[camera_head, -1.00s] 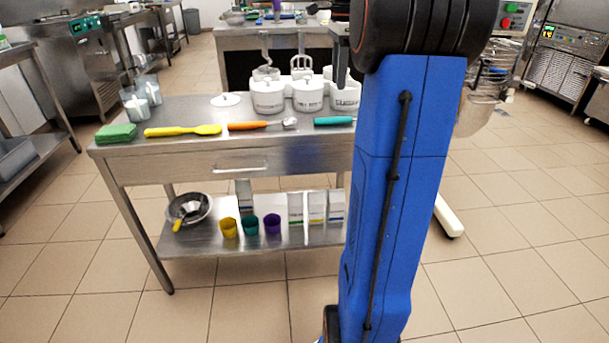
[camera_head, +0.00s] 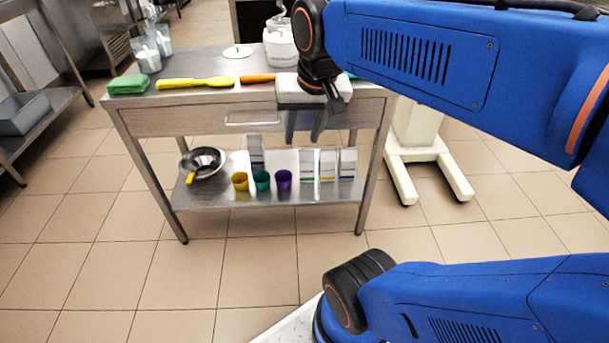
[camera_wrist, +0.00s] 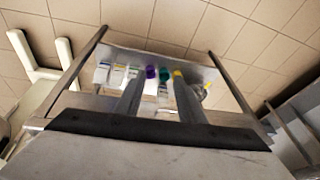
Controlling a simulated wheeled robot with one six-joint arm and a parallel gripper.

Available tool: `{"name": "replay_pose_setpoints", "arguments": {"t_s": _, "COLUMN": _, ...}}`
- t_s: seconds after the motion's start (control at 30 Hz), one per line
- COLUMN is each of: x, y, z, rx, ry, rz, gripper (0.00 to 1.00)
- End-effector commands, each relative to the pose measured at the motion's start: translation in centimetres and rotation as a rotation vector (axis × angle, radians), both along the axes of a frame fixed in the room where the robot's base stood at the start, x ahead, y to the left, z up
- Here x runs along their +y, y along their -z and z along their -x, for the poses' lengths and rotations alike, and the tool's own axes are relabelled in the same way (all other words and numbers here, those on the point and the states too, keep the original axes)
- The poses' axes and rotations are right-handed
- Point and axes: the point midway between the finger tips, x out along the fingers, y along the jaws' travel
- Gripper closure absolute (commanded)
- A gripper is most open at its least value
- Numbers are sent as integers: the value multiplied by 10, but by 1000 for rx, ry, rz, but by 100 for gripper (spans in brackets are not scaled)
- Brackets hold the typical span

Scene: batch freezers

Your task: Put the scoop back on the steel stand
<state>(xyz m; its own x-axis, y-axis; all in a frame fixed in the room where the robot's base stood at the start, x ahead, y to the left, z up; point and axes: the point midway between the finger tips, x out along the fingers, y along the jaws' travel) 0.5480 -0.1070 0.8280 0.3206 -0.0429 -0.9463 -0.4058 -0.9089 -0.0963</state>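The steel stand (camera_head: 150,122) is a two-level steel table in front of me. On its top lies an orange-handled tool (camera_head: 257,78); its head is hidden behind my gripper. A steel bowl (camera_head: 203,160) on the lower shelf has a yellow-handled piece (camera_head: 190,181) in it, possibly a scoop; I cannot tell which is the task's scoop. My gripper (camera_head: 304,135) points down before the stand's front edge, right of the drawer handle. In the wrist view my gripper (camera_wrist: 157,88) has its two fingers apart with nothing held between them.
A yellow spatula (camera_head: 195,83), a green cloth stack (camera_head: 128,85) and a white tub (camera_head: 279,45) are on top. Yellow (camera_head: 240,181), teal (camera_head: 261,180) and purple (camera_head: 284,179) cups and several cartons (camera_head: 327,165) stand on the lower shelf. Floor before the stand is clear.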

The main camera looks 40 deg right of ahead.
Motion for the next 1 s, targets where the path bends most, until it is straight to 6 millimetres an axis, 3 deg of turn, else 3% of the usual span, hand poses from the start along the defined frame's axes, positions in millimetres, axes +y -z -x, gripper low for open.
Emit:
{"name": "replay_pose_setpoints", "arguments": {"t_s": 0.1, "x": 20, "y": 29, "z": 28, "rx": -33, "ry": -184, "rz": 47, "gripper": 64}}
{"name": "replay_pose_setpoints", "arguments": {"t_s": 0.3, "x": 35, "y": 60, "z": 54, "rx": -68, "ry": -376, "rz": 103, "gripper": 64}}
{"name": "replay_pose_setpoints", "arguments": {"t_s": 1.0, "x": 37, "y": 67, "z": 59, "rx": -77, "ry": -418, "rz": 117, "gripper": 64}}
